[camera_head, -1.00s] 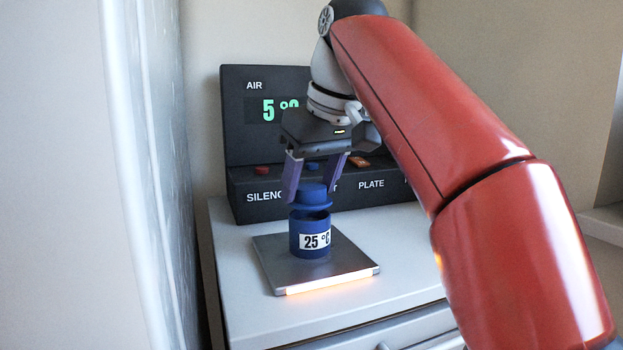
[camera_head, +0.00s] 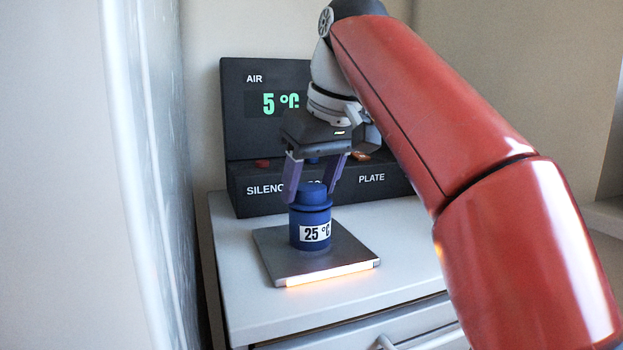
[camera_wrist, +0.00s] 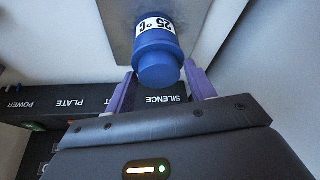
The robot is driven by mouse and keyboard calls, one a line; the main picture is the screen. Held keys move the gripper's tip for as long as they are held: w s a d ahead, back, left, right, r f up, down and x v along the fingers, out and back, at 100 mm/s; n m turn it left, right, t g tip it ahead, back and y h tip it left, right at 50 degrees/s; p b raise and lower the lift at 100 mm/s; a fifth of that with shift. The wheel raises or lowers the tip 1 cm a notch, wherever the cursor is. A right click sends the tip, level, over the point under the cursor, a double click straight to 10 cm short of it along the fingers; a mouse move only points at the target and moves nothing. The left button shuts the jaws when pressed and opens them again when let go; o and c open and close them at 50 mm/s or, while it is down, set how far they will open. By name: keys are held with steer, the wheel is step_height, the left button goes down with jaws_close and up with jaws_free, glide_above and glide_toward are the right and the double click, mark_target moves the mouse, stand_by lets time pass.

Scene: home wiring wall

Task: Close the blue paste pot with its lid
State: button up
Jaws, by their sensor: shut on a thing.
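The blue paste pot (camera_head: 311,236), with a white "25 °C" label, stands upright on a dark square plate (camera_head: 350,252). Its blue lid (camera_head: 313,194), with a round knob, sits on the pot's mouth, and I see no gap between them in the head view. My gripper (camera_head: 312,192) points down with its purple fingers on either side of the lid's knob, shut on the lid. In the wrist view the lid (camera_wrist: 158,72) is between the fingertips (camera_wrist: 160,78), in line with the pot (camera_wrist: 156,44). Whether the lid is fully seated, I cannot tell.
A dark control panel (camera_head: 240,150) with an "AIR" display reading 5 °C and small buttons stands behind the pot. The plate's front edge (camera_head: 330,273) glows orange. The white cabinet top (camera_head: 400,230) is clear to the right. A pale wall edge (camera_head: 130,150) rises at left.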

steer(key=shift+f, duration=0.3)
steer(key=o, duration=1)
steer(key=shift+o, duration=0.2)
steer(key=shift+r, duration=0.1)
steer(key=p+v, duration=0.3)
steer(key=v, duration=0.4)
steer(key=shift+r+p, duration=0.35)
steer(key=shift+p, duration=0.05)
steer(key=shift+s+d, duration=0.1)
